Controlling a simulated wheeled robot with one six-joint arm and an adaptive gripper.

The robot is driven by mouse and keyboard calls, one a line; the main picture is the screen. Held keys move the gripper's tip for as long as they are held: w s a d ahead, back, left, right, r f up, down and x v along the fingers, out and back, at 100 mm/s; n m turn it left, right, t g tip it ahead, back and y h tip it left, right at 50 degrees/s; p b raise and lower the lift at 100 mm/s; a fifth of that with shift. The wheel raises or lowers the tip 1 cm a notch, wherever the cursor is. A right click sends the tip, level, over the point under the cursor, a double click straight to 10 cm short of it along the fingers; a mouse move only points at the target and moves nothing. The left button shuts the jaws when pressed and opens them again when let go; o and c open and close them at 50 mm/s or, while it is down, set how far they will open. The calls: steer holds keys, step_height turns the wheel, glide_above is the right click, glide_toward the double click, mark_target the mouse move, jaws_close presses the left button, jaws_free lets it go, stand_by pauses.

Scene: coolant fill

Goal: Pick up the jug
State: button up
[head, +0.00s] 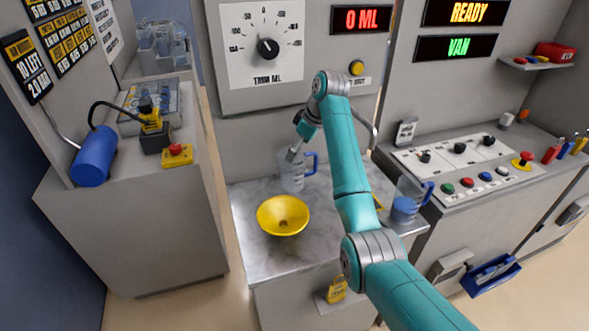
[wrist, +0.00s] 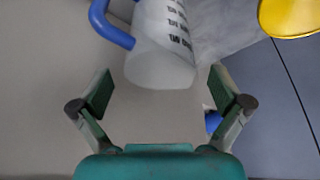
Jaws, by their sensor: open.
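A clear jug with a blue handle (head: 292,172) stands on the grey marbled counter (head: 250,255), partly behind my gripper. In the wrist view the pale jug (wrist: 165,45), with dark scale marks, lies ahead of the fingertips, its blue handle at upper left. My gripper (wrist: 166,88) is open, its two fingers spread wide with nothing between them. In the head view my gripper (head: 296,148) is over the near left side of that jug.
A dial panel (head: 262,48) and a red "0 ML" display (head: 361,19) are on the wall behind. A control panel (head: 460,160) is at right. The counter's front left is clear.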

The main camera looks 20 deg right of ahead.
mark_target(300, 168)
steer(key=x, duration=0.5)
steer(key=shift+f, duration=0.25)
steer(key=shift+c, duration=0.3)
steer(key=c, duration=1)
